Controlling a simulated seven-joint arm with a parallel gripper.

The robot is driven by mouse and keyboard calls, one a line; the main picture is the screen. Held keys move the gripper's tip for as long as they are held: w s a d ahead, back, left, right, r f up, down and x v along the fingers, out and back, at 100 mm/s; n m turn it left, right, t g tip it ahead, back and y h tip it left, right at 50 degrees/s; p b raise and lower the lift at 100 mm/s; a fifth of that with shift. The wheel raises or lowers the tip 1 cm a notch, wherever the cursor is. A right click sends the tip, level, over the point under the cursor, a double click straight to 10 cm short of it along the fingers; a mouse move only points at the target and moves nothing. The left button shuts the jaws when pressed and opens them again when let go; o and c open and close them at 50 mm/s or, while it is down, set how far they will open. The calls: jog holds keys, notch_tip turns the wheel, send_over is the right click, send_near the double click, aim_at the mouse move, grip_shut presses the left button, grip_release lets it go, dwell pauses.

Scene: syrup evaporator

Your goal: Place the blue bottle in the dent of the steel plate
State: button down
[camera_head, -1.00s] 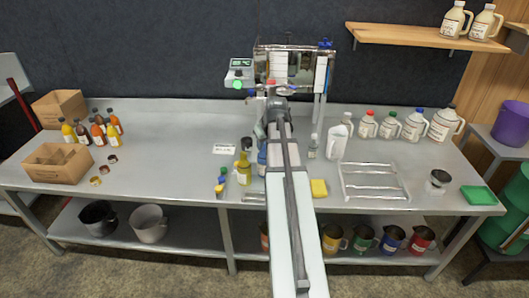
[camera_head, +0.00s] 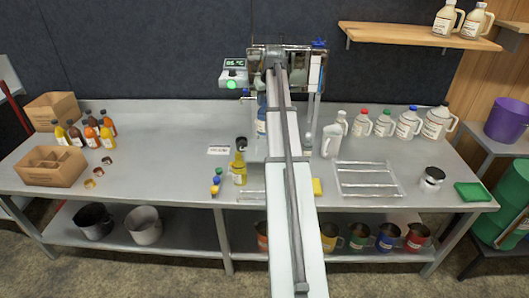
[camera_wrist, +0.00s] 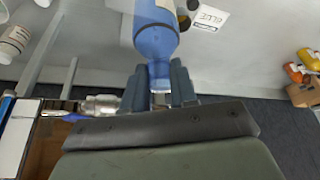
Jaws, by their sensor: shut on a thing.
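The blue bottle (camera_head: 261,123) shows just left of my arm in the head view, in front of the machine and above the bench. In the wrist view the blue bottle (camera_wrist: 157,40) has its neck between the fingers of my gripper (camera_wrist: 160,88), which are shut on it. My gripper is mostly hidden behind my arm in the head view. A flat, shiny plate (camera_head: 250,196), possibly the steel plate, lies at the bench's front edge, partly hidden by my arm. Its dent cannot be made out.
A white card (camera_head: 219,150) lies behind. The machine (camera_head: 290,70) stands at the back.

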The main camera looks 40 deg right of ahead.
jog(key=shift+d+f+m, duration=0.1)
jog(key=shift+f+m, duration=0.1)
jog(key=shift+m, duration=0.1)
jog(key=shift+f, duration=5)
jog(key=c, duration=0.9)
grip_release()
jog(key=v, duration=1.2)
jog(key=shift+w+r, duration=0.1)
jog(key=shift+r, duration=0.15)
